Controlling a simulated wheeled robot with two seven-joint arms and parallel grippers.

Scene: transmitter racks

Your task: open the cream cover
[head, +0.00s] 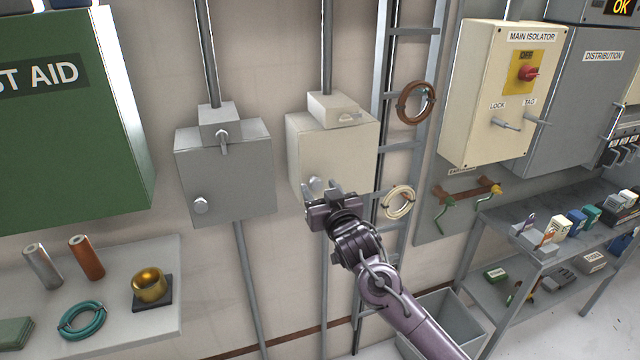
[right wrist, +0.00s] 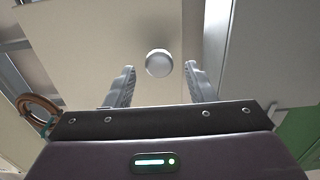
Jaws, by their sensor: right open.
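The cream cover (head: 345,150) is the front of a cream wall box in the middle of the head view, and it looks shut. A round grey knob (head: 316,184) sits low on its left side. My right gripper (head: 322,189) is open in front of the knob. In the right wrist view the knob (right wrist: 159,63) shows between and just beyond the two open fingertips (right wrist: 160,70), with gaps on both sides; I see no contact. The cream cover (right wrist: 110,40) fills the middle of that view. My left gripper is not in view.
A grey box (head: 225,170) with a similar knob hangs to the left. A cable ladder (head: 400,150) with a brown coil (head: 414,102) and a cream coil (head: 398,202) stands close on the right. A grey bin (head: 445,310) is below. A shelf (head: 150,325) with small items is lower left.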

